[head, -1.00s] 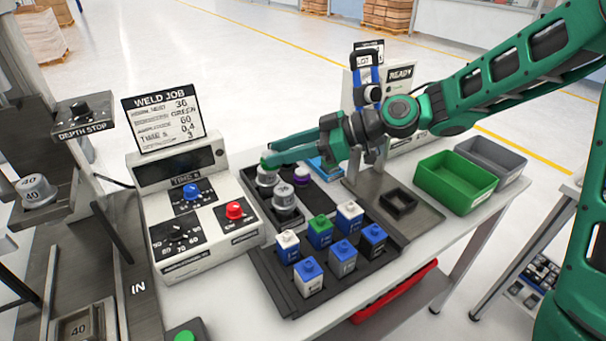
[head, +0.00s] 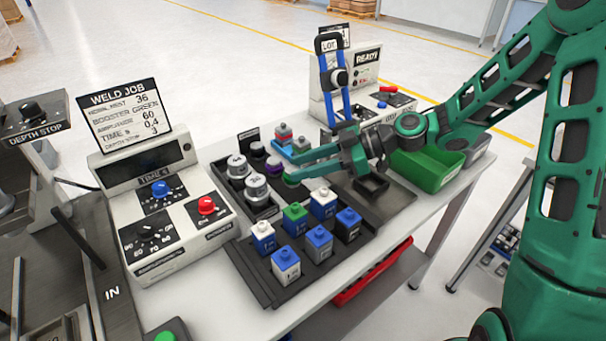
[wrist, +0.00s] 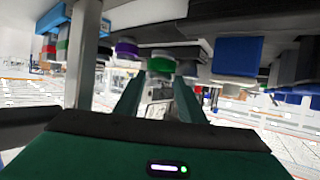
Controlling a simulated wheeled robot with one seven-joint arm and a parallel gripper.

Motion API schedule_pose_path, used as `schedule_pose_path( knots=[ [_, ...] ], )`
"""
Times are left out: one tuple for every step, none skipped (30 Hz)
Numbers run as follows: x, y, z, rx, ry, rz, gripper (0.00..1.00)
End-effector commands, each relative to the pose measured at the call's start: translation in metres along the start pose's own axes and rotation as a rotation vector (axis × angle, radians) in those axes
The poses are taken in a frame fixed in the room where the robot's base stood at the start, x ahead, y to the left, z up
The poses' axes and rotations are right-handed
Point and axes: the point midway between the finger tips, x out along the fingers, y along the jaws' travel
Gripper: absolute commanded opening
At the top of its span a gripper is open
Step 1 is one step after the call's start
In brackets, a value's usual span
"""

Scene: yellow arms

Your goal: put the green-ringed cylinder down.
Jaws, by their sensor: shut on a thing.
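My gripper (head: 291,178) reaches in from the right, low over the front right part of the dark cylinder tray (head: 229,208). In the wrist view its two green fingers (wrist: 157,84) close on the green-ringed cylinder (wrist: 160,64), which shows a green band and a pale part. In the head view the fingers mostly hide this cylinder. I cannot tell whether its base touches the tray. Two silver cylinders (head: 237,166) (head: 256,188) stand to its left in the tray. A purple-ringed cylinder (head: 273,164) stands behind it.
Several blue-and-white blocks (head: 286,262), one green-topped (head: 295,216), fill a rack in front. A weld control box (head: 150,205) stands left. A blue-handled stand (head: 333,85) rises behind the gripper. A green bin (head: 432,168) is at right.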

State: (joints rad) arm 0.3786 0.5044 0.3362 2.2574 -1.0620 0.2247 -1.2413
Motion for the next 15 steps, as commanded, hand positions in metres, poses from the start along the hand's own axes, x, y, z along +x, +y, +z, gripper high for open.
schedule_pose_path(
  knots=[
    [0.003, 0.0, 0.007, 0.005, 0.001, -0.001, 0.1],
    [0.005, 0.0, 0.011, 0.005, 0.0, -0.001, 0.1],
    [0.007, 0.0, 0.017, 0.005, 0.001, -0.001, 0.1],
    [0.009, 0.0, 0.02, 0.005, 0.001, -0.001, 0.1],
    [0.01, 0.0, 0.022, 0.003, 0.001, -0.001, 0.1],
    [0.011, 0.0, 0.025, 0.002, 0.001, -0.001, 0.1],
    [0.011, 0.0, 0.025, 0.002, 0.0, -0.001, 0.1],
    [0.011, 0.0, 0.026, 0.001, 0.0, -0.001, 0.1],
    [0.011, 0.0, 0.025, 0.001, 0.0, 0.0, 0.1],
    [0.011, 0.0, 0.025, 0.001, 0.0, 0.0, 0.1],
    [0.011, 0.0, 0.025, 0.001, 0.0, 0.0, 0.1],
    [0.011, 0.0, 0.025, 0.001, 0.0, 0.0, 0.1],
    [0.011, 0.0, 0.026, 0.001, -0.001, 0.0, 0.41],
    [0.011, 0.0, 0.026, 0.001, -0.001, 0.0, 0.44],
    [0.011, 0.0, 0.025, 0.001, -0.001, 0.0, 0.44]
  ],
)
